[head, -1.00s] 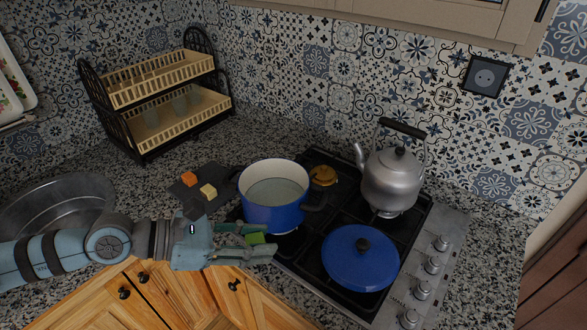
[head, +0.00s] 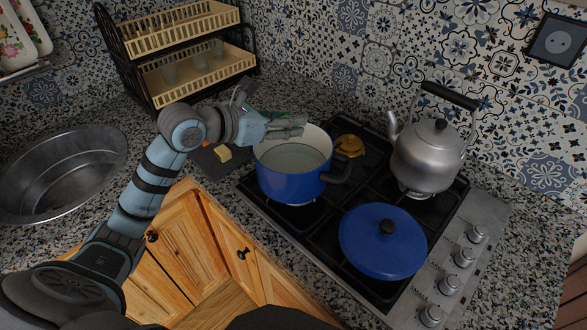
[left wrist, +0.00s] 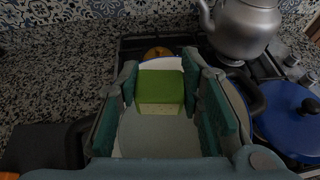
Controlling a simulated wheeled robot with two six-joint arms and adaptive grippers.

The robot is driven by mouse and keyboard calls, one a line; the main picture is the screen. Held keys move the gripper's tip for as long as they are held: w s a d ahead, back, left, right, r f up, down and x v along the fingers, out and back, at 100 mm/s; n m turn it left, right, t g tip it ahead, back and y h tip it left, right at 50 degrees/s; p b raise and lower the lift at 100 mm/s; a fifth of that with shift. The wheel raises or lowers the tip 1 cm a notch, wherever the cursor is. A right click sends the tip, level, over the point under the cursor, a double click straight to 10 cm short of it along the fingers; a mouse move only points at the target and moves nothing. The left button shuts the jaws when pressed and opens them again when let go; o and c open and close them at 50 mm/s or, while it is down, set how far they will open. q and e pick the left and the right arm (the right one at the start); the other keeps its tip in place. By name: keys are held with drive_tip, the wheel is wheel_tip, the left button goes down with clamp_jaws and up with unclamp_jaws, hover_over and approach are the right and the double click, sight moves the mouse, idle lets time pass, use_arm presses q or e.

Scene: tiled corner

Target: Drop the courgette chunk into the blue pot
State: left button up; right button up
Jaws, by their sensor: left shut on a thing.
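My left gripper (head: 298,127) is at the far left rim of the blue pot (head: 283,184), its fingertips over the pot's opening. In the left wrist view it is shut on the courgette chunk (left wrist: 160,92), a green-skinned piece with a pale cut face. The chunk is held between the finger pads, above the pot, whose white inside shows around it. In the head view the fingers hide the chunk. The pot stands uncovered on the hob, with a pale, clear-looking content. My right gripper is in neither view.
A blue lid (head: 383,241) lies on the front of the hob (head: 322,243). A steel kettle (head: 430,156) stands at the back right. A dark board (head: 212,165) with a pale yellow chunk (head: 222,153) is left of the pot. A dish rack (head: 190,70) stands behind.

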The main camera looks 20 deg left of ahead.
use_arm(q)
drive_tip(key=shift+s+f+b, duration=0.25)
drive_tip(key=shift+f+b, duration=0.25)
drive_tip(key=shift+f, duration=0.6)
drive_tip(key=shift+s+a+f+b, duration=0.1)
drive_tip(key=shift+s+f+b, duration=0.15)
drive_tip(key=shift+f+b, duration=0.2)
drive_tip(key=shift+w, duration=0.15)
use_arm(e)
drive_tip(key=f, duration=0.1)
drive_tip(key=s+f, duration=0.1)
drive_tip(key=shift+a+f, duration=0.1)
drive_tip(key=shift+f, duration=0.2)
use_arm(q)
drive_tip(key=o, duration=1.2)
drive_tip(key=shift+c, duration=0.2)
drive_tip(key=shift+r, duration=0.1)
